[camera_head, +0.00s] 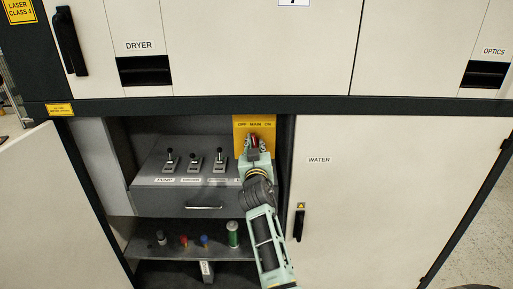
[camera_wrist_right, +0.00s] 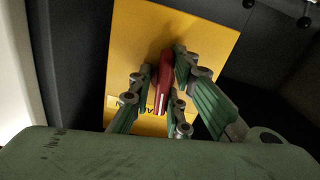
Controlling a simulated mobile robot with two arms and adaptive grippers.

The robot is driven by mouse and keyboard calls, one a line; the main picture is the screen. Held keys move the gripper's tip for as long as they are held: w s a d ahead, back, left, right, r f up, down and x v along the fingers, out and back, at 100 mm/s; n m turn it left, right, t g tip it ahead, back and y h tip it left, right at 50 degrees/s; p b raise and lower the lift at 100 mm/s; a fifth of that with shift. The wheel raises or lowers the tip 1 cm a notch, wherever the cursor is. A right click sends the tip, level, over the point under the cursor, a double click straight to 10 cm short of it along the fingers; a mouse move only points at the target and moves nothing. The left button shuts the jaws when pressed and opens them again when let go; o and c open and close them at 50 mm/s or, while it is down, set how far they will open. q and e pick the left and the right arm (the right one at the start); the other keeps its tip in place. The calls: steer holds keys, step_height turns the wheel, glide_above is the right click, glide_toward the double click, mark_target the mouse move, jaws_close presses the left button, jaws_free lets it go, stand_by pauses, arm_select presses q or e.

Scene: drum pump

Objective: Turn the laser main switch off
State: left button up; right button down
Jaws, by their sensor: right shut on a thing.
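The laser main switch is a red handle (camera_wrist_right: 165,82) on a yellow plate (camera_head: 241,126) marked "OFF MAIN ON", at the top right inside the open cabinet bay. In the head view a bit of the red handle (camera_head: 254,141) shows above my gripper. My right gripper (camera_head: 253,148) reaches up to the plate and is shut on the red handle. In the right wrist view the green fingers (camera_wrist_right: 160,90) stand on both sides of the handle, and the yellow plate (camera_wrist_right: 205,45) lies behind it. The handle's exact setting is hard to tell. My left gripper is not in view.
Left of my arm, a grey box (camera_head: 160,196) carries several black toggle levers (camera_head: 193,160). The shelf (camera_head: 150,240) below holds small red, blue and dark items and a green can (camera_head: 233,234). The closed WATER door (camera_head: 370,200) is on the right; an open door (camera_head: 50,215) stands left.

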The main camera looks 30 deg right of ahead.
steer(key=n, duration=0.4)
steer(key=n+p, duration=0.1)
steer(key=shift+w+a+r+n, duration=0.1)
steer(key=shift+a+r+n, duration=0.15)
steer(key=shift+n, duration=0.15)
steer(key=shift+f+n, duration=0.15)
steer(key=shift+n, duration=0.55)
steer(key=shift+f, duration=0.15)
steer(key=c, duration=2)
jaws_free()
steer(key=shift+c, duration=0.2)
steer(key=shift+o, duration=1.2)
steer(key=v, duration=1.2)
steer(key=shift+d, duration=0.1)
